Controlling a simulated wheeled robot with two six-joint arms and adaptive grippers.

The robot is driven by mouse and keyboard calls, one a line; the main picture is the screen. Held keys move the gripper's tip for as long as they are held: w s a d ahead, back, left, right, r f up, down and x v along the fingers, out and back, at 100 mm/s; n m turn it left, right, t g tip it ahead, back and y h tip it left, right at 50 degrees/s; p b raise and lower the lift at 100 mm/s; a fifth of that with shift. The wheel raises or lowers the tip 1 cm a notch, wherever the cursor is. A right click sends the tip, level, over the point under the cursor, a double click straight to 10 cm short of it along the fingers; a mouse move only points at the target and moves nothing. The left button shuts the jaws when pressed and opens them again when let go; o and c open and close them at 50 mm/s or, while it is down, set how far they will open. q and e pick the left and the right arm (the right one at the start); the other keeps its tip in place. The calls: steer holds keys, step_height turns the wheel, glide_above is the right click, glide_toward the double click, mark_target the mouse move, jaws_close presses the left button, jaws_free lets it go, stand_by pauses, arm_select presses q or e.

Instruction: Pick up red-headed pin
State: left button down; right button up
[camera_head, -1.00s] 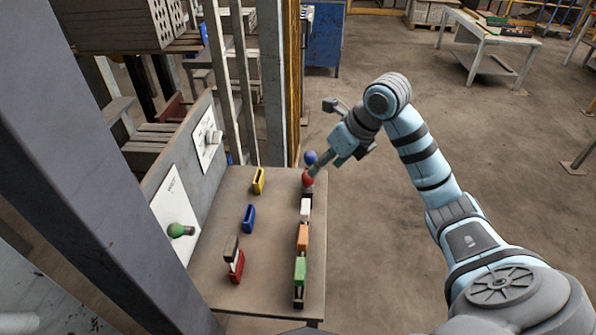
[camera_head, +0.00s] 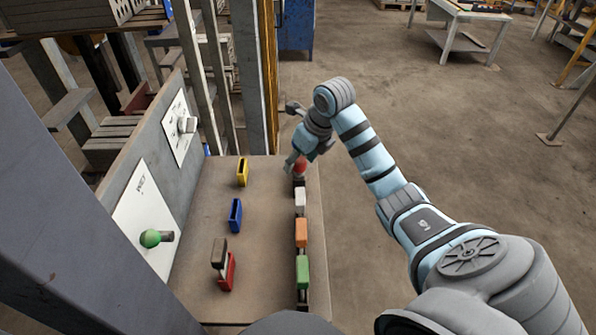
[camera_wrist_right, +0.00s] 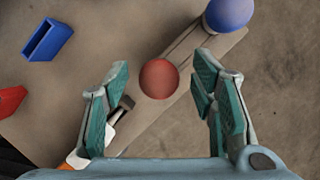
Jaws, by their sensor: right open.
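My right gripper (camera_head: 298,158) is open and empty, right at the pin in the head view. In the wrist view its two green-padded fingers stand apart on either side of the red head, with gaps; I cannot tell the height difference. The pin's shaft is hidden below its head. My left gripper is not in view.
A blue ball-headed pin (camera_wrist_right: 228,13) stands close beyond the red one. White (camera_head: 300,200), orange (camera_head: 301,233) and green (camera_head: 302,270) blocks line the same row. Yellow (camera_head: 242,172), blue (camera_head: 235,215) and red (camera_head: 228,271) holders stand left. A panel (camera_head: 150,170) borders the table.

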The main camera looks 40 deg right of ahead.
steer(key=shift+w+f, duration=0.1)
steer(key=shift+f, duration=0.4)
jaws_close()
steer(key=shift+r, duration=0.1)
